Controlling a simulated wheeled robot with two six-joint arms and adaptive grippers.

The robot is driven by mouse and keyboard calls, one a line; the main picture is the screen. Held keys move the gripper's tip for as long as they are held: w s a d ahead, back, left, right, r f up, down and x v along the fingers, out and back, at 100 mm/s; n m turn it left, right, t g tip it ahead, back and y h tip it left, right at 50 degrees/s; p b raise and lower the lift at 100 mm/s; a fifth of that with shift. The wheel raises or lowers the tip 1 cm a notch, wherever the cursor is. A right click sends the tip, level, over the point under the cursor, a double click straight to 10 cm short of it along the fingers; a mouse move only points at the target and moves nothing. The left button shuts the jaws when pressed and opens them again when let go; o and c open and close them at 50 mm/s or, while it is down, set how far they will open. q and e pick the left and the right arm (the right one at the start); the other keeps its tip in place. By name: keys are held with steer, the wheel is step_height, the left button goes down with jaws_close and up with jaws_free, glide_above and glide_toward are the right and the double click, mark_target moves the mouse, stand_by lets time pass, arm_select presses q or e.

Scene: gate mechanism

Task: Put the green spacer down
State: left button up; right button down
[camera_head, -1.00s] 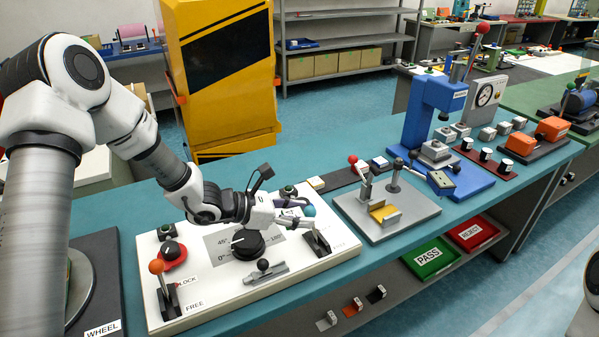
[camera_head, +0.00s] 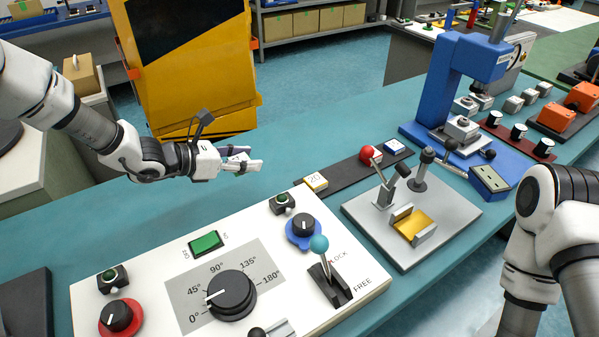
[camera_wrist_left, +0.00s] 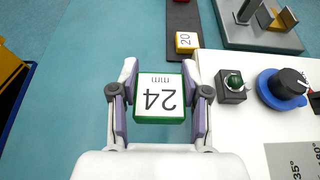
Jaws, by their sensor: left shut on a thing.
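The green spacer (camera_wrist_left: 160,103) has a white top marked 24 mm, upside down in the left wrist view. My left gripper (camera_wrist_left: 160,100) is shut on it, one finger on each side. In the head view my left gripper (camera_head: 252,163) is over the teal bench behind the white panel, left of the dark rack strip (camera_head: 345,173). The spacer is mostly hidden by the fingers there. A yellow spacer marked 20 (camera_head: 316,183) and a blue spacer (camera_head: 394,147) sit on the strip. My right arm shows at the right edge; its gripper is out of view.
The white panel (camera_head: 150,285) carries a dial (camera_head: 231,296), knobs and a blue-ball lever (camera_head: 319,245). Right of it are a grey fixture plate (camera_head: 440,225) and a blue press (camera_head: 455,85). The teal bench (camera_head: 80,230) left of the strip is bare.

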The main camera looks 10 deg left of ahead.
mark_target(251, 199)
arm_select(q)
steer(key=shift+s+d+f, duration=0.25)
steer(key=shift+s+f, duration=0.15)
steer(key=shift+f, duration=0.15)
steer(key=shift+s+d+f, duration=0.25)
steer(key=shift+s+f, duration=0.15)
steer(key=shift+f, duration=0.1)
steer(key=f, duration=0.4)
steer(key=w+f, duration=0.1)
steer(key=f, duration=0.1)
steer(key=shift+a+f, duration=0.35)
steer(key=shift+s+d+f, duration=0.1)
steer(key=shift+s+f, duration=0.1)
steer(key=shift+f, duration=0.05)
steer(key=shift+w+f, duration=0.1)
steer(key=shift+f, duration=0.15)
steer(key=o, duration=1.2)
